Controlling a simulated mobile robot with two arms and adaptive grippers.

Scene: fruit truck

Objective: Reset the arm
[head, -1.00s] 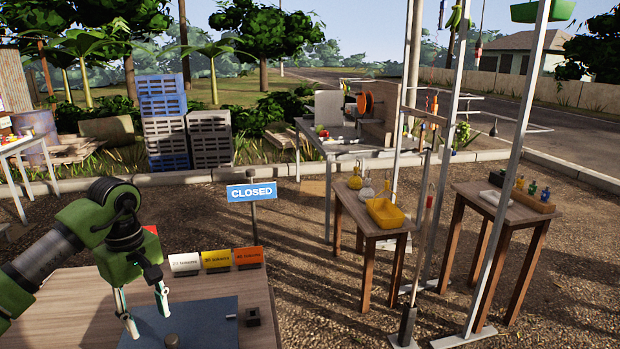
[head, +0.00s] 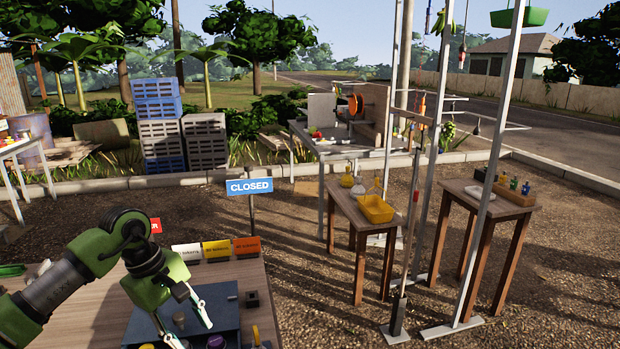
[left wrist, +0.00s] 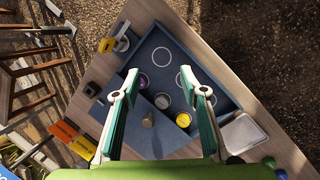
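My left gripper (head: 194,334) is over the wooden counter (head: 250,275) at the lower left of the head view. Its two fingers are spread with nothing between them, in the head view and in the left wrist view (left wrist: 160,72). Below it lies a blue tray (left wrist: 220,88) with pale rings on it. A grey cylinder (left wrist: 147,120) and a yellow round piece (left wrist: 183,120) stand on the blue surface, apart from the fingers. A purple piece (head: 216,341) shows at the bottom edge of the head view. My right gripper is not in view.
Yellow (head: 216,249) and orange (head: 247,246) cards stand on the counter's back edge, near a small dark block (head: 252,299). A CLOSED sign (head: 249,187) stands behind. Wooden side tables, one with a yellow bin (head: 375,209), stand to the right.

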